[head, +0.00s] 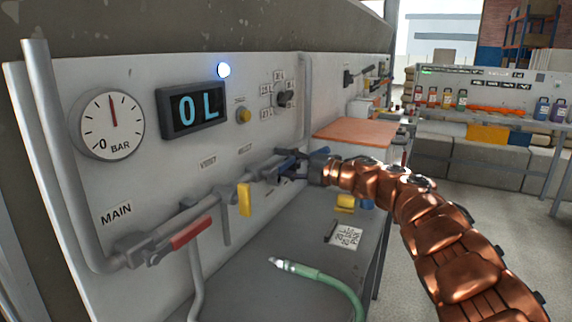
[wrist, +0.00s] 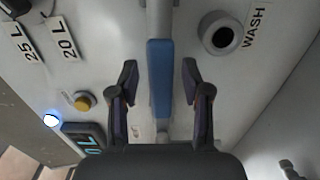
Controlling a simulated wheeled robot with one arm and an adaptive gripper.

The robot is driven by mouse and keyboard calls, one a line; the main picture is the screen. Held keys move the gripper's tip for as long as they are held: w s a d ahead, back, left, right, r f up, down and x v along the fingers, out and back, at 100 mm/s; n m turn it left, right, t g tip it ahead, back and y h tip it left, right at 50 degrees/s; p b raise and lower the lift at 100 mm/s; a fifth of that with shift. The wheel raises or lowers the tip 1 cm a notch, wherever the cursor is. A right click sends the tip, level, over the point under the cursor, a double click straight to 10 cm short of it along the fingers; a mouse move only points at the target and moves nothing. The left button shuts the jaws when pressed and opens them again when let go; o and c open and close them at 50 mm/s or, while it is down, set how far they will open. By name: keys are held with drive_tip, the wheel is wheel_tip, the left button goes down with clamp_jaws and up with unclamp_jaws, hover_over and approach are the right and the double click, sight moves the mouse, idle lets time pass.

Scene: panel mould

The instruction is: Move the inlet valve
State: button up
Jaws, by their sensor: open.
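The inlet valve appears to be the one with a blue lever (wrist: 160,78) on the grey pipe; the small label above that spot is hard to read. In the wrist view the lever runs along the pipe, between my two open fingers, with a gap on each side. My gripper (head: 288,160) is at the panel in the head view and mostly hides this lever. The wrist view shows my gripper (wrist: 160,85) open, with its fingers either side of the lever. I cannot tell how deep the lever sits between the fingers.
The gauge (head: 106,124) and a display (head: 192,109) reading 0 L are above. A green hose (head: 318,275) lies on the grey bench.

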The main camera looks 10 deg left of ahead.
drive_tip(key=v, duration=1.2)
idle(0.5)
